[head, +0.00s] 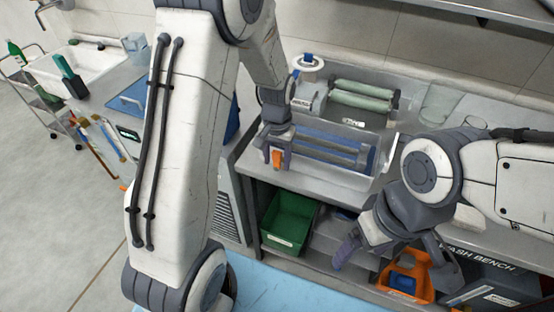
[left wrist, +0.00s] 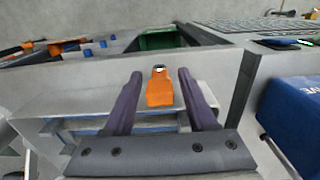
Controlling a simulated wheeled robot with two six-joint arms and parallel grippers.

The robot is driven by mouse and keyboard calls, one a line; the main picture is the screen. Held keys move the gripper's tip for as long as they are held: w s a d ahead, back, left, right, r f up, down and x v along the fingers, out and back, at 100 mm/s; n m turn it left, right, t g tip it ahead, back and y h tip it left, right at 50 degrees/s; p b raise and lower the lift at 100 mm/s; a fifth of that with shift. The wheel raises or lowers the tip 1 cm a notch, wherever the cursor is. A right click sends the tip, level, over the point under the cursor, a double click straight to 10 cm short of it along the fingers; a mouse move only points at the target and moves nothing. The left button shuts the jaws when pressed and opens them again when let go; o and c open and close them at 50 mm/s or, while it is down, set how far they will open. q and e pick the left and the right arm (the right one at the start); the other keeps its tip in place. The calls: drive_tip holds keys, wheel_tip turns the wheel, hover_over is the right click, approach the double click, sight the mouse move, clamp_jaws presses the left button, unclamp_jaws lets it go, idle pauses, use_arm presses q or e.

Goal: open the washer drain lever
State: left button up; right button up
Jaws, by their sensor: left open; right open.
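The drain lever (head: 277,158) is orange and sits at the front left of the washer (head: 385,150), a grey trough with a blue inside and grey bars. My left gripper (head: 278,164) is at the lever, fingers pointing down. In the left wrist view the lever (left wrist: 160,92) shows between the two open fingers (left wrist: 159,76), with a gap on each side. Whether the fingers touch it cannot be seen in the head view. My right gripper (head: 394,268) is open and empty, low in front of the bench, away from the lever.
Behind the trough stand green rollers (head: 364,96) and a white wheel (head: 308,63). Under the bench are a green bin (head: 288,222) and an orange caddy (head: 408,270). Glass beakers (head: 438,104) stand at the back right. A sink (head: 85,65) is at the far left.

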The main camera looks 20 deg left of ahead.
use_arm(q)
drive_tip(key=shift+f, duration=0.35)
clamp_jaws()
